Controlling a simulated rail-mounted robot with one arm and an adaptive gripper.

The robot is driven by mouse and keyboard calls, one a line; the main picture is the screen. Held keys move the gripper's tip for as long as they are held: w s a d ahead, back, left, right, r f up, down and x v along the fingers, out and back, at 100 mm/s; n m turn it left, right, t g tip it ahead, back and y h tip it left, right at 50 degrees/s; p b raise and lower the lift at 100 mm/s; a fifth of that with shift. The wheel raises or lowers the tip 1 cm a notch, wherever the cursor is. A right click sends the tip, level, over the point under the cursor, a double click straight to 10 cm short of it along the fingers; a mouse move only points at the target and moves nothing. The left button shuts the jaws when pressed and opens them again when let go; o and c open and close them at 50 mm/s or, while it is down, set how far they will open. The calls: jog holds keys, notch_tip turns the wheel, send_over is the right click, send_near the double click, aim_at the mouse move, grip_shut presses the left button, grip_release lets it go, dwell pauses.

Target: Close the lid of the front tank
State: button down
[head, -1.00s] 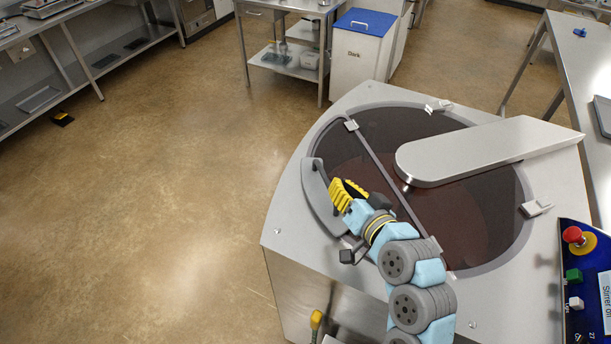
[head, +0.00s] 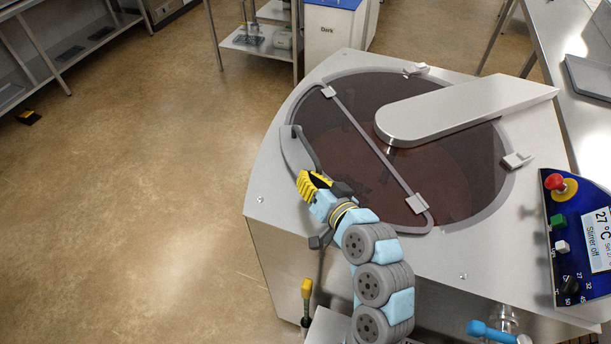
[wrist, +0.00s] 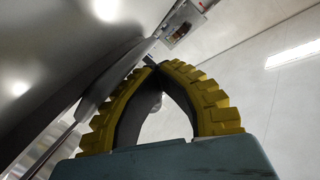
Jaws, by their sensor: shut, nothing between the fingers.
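The tank (head: 277,195) is a steel cabinet with a round dark opening. Its near-left part is covered by a see-through lid (head: 345,160) with a grey rim, hinged along a diagonal bar. The lid looks flat or nearly flat over the opening; I cannot tell whether a small gap remains. A grey curved handle (head: 296,152) is at its left edge. My gripper (head: 304,178), with yellow ribbed fingers, is at the handle's near end; I cannot tell if they touch. In the wrist view the fingertips (wrist: 156,66) meet, empty, beside a grey bar and a large grey surface.
A steel arm-shaped cover (head: 465,108) reaches over the opening from the right. A blue control panel (head: 575,235) with a red button stands at the right; its display reads 27 °C and "Stirrer off".

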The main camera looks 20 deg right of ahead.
jog(key=shift+r, duration=0.1)
jog(key=shift+r+p, duration=0.3)
jog(key=shift+r, duration=0.05)
jog(key=r+p, duration=0.1)
jog(key=r, duration=0.2)
jog(key=shift+s+d+r+p, duration=0.1)
jog(key=shift+s+r+p, duration=0.1)
jog(key=shift+r+p, duration=0.2)
jog(key=a+p+v, duration=0.1)
jog(key=p+v, duration=0.2)
jog(key=v, duration=0.6)
jog(key=shift+s, duration=0.4)
jog(key=shift+w+a, duration=0.1)
jog(key=shift+a, duration=0.05)
